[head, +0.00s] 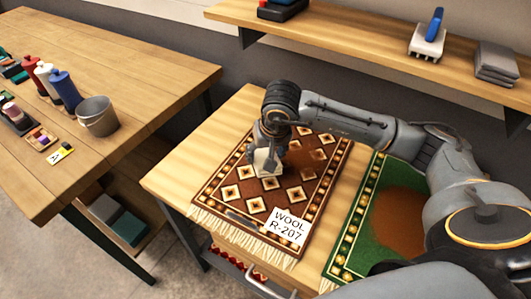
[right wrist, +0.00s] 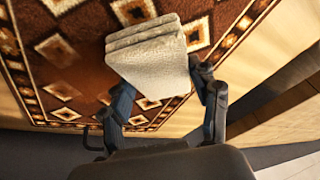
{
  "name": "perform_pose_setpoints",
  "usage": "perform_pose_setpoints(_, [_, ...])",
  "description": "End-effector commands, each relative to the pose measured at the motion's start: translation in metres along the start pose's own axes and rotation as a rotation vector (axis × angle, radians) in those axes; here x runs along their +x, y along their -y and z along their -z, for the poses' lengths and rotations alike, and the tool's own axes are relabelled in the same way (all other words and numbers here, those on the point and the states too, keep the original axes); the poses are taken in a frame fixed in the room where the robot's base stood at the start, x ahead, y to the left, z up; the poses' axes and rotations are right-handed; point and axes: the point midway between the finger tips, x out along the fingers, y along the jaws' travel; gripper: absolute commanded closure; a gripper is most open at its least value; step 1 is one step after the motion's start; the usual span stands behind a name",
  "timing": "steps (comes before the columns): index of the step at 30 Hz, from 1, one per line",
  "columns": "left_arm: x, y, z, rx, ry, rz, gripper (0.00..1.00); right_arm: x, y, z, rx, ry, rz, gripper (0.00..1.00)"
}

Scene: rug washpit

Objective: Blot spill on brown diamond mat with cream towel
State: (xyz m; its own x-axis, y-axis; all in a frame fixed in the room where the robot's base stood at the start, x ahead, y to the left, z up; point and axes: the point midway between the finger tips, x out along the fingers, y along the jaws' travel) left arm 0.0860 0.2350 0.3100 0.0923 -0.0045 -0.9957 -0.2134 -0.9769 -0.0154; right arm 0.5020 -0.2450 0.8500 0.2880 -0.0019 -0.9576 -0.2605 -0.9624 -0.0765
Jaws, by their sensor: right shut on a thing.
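The brown diamond mat (head: 250,209) lies on the wooden table, with cream diamonds, a fringe and a white "WOOL R-207" label (head: 286,226). The cream towel (head: 267,161) is a folded stack at the middle of the mat. My right gripper (head: 269,145) points down over the mat, shut on the towel. The right wrist view shows the towel (right wrist: 150,54) between the two fingers. I cannot tell whether the towel touches the mat. My left gripper is not in view.
A green mat (head: 353,232) with a large brown stain (head: 398,221) lies to the right, partly behind my arm. A bench at left holds bottles (head: 65,91) and a metal bucket (head: 98,116). A shelf (head: 370,35) at the back holds a brush (head: 429,38) and folded grey cloths (head: 497,63).

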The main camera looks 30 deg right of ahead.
Motion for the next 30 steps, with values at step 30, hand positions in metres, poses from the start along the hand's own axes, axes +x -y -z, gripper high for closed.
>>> perform_pose_setpoints(30, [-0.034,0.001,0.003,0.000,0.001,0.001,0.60,-0.067,0.006,0.019,-0.001,0.000,0.000,0.65])
